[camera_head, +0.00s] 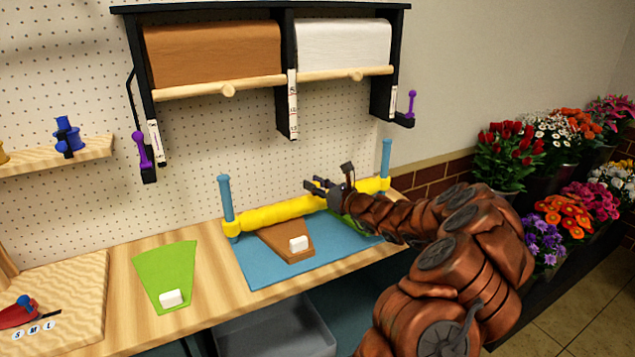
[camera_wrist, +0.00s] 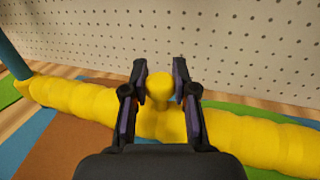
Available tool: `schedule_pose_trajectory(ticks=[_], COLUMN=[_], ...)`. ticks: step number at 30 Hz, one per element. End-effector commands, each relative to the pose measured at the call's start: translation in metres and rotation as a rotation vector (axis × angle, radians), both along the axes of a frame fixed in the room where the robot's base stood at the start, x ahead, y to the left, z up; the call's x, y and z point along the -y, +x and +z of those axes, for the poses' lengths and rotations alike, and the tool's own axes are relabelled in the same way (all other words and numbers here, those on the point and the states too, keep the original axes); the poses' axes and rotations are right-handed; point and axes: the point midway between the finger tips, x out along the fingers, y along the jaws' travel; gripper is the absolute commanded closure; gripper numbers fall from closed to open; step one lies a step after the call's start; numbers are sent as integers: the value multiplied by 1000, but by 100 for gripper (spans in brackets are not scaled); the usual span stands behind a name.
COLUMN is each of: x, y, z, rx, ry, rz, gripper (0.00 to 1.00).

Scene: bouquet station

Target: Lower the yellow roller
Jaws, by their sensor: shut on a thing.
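The yellow roller (camera_head: 275,215) spans between two blue posts, a left post (camera_head: 226,196) and a right post (camera_head: 385,158). It sits low, near the foot of the posts, across the back of the blue mat (camera_head: 270,270). I cannot tell whether it touches the mat. My gripper (camera_head: 321,186) is at the middle of the roller. In the wrist view my gripper (camera_wrist: 160,72) has its two fingers on either side of the roller's yellow knob (camera_wrist: 159,88), shut on it. My wrist hides part of the roller's right half in the head view.
A brown sheet (camera_head: 276,240) with a white block (camera_head: 299,243) lies on the mat, partly under the roller. A green sheet (camera_head: 168,265) with a white block (camera_head: 171,298) lies left. A black paper rack (camera_head: 293,110) hangs above. Flowers (camera_head: 510,150) stand right.

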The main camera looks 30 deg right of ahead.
Motion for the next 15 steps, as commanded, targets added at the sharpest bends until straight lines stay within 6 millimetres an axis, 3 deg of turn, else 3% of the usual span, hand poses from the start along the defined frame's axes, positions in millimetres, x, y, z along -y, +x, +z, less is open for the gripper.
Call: schedule_pose_trajectory(ticks=[5,6,12,15], x=[1,1,0,0], y=[0,0,0,0], z=[2,2,2,1], rx=[2,2,1,1], ry=[0,0,0,0], rz=[-1,-1,0,0], gripper=[100,69,48,46])
